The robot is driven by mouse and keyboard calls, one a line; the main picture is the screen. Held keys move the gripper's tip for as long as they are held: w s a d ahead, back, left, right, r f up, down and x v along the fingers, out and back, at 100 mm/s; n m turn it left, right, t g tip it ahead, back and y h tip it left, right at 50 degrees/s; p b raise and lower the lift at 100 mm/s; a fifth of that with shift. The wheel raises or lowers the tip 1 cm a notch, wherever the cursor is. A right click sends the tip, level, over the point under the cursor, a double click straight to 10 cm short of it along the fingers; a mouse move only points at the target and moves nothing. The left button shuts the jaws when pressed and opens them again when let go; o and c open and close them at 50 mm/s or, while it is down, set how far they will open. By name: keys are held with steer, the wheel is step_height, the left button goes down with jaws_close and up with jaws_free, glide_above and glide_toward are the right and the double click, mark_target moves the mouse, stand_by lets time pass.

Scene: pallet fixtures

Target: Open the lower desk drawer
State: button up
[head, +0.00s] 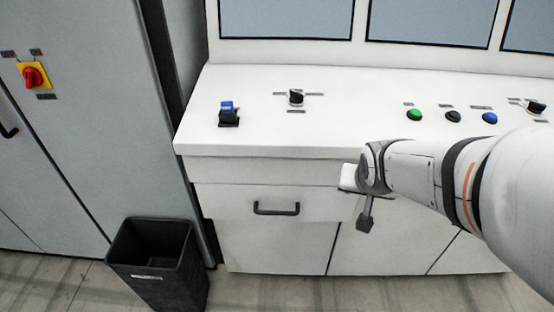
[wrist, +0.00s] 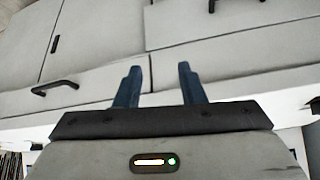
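A pale drawer front (head: 225,200) with a dark bar handle (head: 276,208) is set in the desk, left of my gripper in the head view. It looks closed. My gripper (head: 364,217) is in front of the desk, to the right of that handle and apart from it. In the wrist view my gripper (wrist: 160,85) has its two dark fingers spread with nothing between them. That view shows a dark handle (wrist: 55,88) at left and part of another (wrist: 236,3) at the top edge. Which one matches the head view's handle is unclear.
A black bin (head: 158,262) stands on the floor at the desk's left, beside a grey cabinet (head: 90,120). The desk top (head: 340,105) carries switches and buttons. A vertical handle (wrist: 53,45) shows on a panel in the wrist view. My arm hides the desk's right part.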

steer(key=w+f+m+t+b, duration=0.2)
steer(key=w+f+b, duration=0.1)
steer(key=w+f, duration=0.45)
steer(key=m+t+y+b, duration=0.3)
steer(key=m+y+b, duration=0.4)
steer(key=y, duration=0.4)
glide_toward(280, 214)
steer(key=w, duration=0.1)
steer(key=w+a+f+n, duration=0.1)
steer(key=w, duration=0.1)
steer(key=shift+a+f+b, duration=0.15)
steer(key=shift+f+b, duration=0.15)
steer(key=shift+b, duration=0.1)
steer(key=shift+t+y, duration=0.3)
steer(key=shift+y, duration=0.4)
steer(key=x, duration=0.8)
steer(key=shift+s+a+f, duration=0.1)
steer(key=shift+s+a, duration=0.15)
steer(key=shift+s, duration=0.05)
steer(key=shift+c, duration=0.2)
